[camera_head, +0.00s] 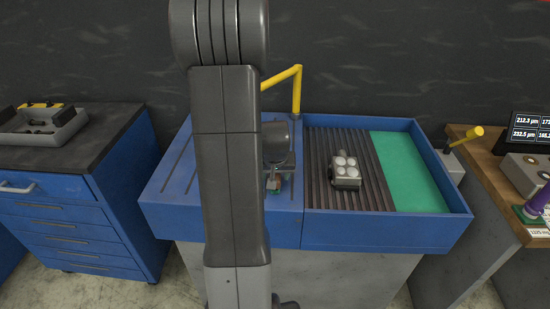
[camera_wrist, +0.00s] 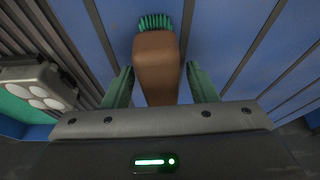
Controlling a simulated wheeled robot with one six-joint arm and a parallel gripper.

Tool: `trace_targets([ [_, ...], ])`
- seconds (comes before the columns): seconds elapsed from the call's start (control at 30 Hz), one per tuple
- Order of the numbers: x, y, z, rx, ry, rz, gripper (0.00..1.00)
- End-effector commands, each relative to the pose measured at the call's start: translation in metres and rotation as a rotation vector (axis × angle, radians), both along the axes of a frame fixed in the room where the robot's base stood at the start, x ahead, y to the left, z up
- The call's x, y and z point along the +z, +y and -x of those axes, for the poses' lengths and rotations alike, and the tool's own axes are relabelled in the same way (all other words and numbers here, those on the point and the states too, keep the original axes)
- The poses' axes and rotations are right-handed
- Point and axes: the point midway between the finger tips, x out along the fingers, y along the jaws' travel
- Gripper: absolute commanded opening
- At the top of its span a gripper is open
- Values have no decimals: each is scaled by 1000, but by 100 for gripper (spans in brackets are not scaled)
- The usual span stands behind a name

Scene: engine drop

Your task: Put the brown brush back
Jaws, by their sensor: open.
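The brown brush (camera_wrist: 155,62) shows in the wrist view, with a brown handle and green bristles at its far end. It lies over the blue grooved surface (camera_wrist: 225,30). My gripper (camera_wrist: 156,82) is open, with one green finger on each side of the brush handle. I cannot tell whether either finger touches it. In the head view my gripper (camera_head: 274,178) is partly hidden behind my arm, above the blue left part of the wash station, and a small part of the brush shows below it.
A grey engine block (camera_head: 345,171) with round white tops stands on the dark ribbed rack (camera_head: 318,150). A green basin (camera_head: 408,170) is to its right. A yellow pipe (camera_head: 297,92) rises at the back. A blue drawer cabinet (camera_head: 60,225) bears a grey tray (camera_head: 70,132) at left.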

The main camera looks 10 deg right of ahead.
Motion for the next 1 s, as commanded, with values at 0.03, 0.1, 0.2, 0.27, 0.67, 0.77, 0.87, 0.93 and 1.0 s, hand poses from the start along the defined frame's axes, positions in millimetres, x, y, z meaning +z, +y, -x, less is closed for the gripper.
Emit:
trace_targets([
  [0.03,7,1,1,0,-8,1,52],
  [0.1,16,1,5,0,-8,1,52],
  [0.2,29,2,9,0,-8,1,52],
  [0.27,38,3,11,0,-9,1,52],
  [0.67,101,8,36,0,-7,2,52],
  [0.77,112,9,40,0,-6,1,52],
  [0.87,119,10,43,0,-4,1,52],
  [0.93,122,10,45,0,-4,1,52],
  [1.0,124,10,46,0,-3,1,52],
])
